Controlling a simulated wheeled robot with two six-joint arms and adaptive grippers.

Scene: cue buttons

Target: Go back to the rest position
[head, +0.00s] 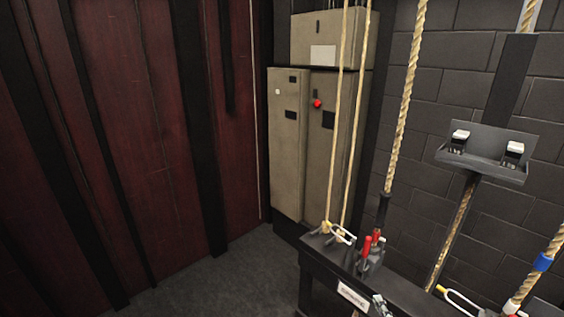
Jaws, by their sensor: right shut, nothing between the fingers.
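The cue button box (480,172) is a grey tilted panel on a post at the right of the head view. It carries two white-topped buttons, a left one (460,137) and a right one (514,149). My right gripper (379,304) just shows at the bottom edge, in front of the dark rail. It is shut and empty, below and to the left of the button box and well apart from it. Most of it is cut off by the frame. My left gripper is not in view.
A dark rail (325,252) with red-handled rope locks (372,243) runs along the lower right. Several ropes (406,95) rise from it. Beige cabinets (288,150) stand behind, beside a dark red curtain wall (150,130). The grey floor (225,285) at lower left is clear.

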